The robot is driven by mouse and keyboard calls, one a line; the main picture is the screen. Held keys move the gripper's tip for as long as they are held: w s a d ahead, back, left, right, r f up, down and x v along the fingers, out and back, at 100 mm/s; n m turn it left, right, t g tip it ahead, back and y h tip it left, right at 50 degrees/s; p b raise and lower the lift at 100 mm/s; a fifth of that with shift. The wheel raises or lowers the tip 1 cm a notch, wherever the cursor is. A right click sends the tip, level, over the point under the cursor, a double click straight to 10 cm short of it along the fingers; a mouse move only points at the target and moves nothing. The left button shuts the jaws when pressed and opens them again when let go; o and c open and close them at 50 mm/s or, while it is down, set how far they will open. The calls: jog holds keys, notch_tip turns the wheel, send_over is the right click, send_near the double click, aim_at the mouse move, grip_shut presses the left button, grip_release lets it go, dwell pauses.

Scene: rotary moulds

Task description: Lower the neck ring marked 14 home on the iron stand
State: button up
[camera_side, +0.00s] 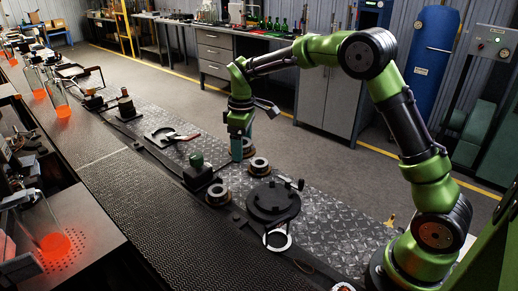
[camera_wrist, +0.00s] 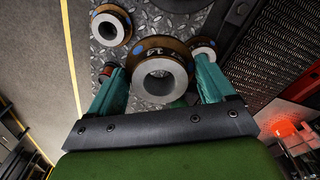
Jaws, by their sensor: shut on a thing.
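My gripper (camera_side: 241,143) is shut on a neck ring, with its two teal fingers on either side of it. In the wrist view this neck ring (camera_wrist: 160,92) has a brown flange and a grey collar around a wide bore. I cannot pick out the iron stand with certainty.
Two other rings stand close by: one with a blue mark (camera_wrist: 110,27) and one by the right finger (camera_wrist: 204,50). The side view shows a ring at the plate's left edge (camera_side: 217,194), a dark round plate with a handle (camera_side: 270,199) and a block with a green top (camera_side: 197,174).

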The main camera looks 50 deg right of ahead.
jog(key=s+r+m, duration=0.1)
jog(key=s, duration=1.1)
jog(key=shift+w+f, duration=0.15)
jog(key=shift+f, duration=2.05)
jog(key=shift+w+f, duration=0.1)
jog(key=shift+f, duration=2.1)
jog(key=shift+f, duration=0.65)
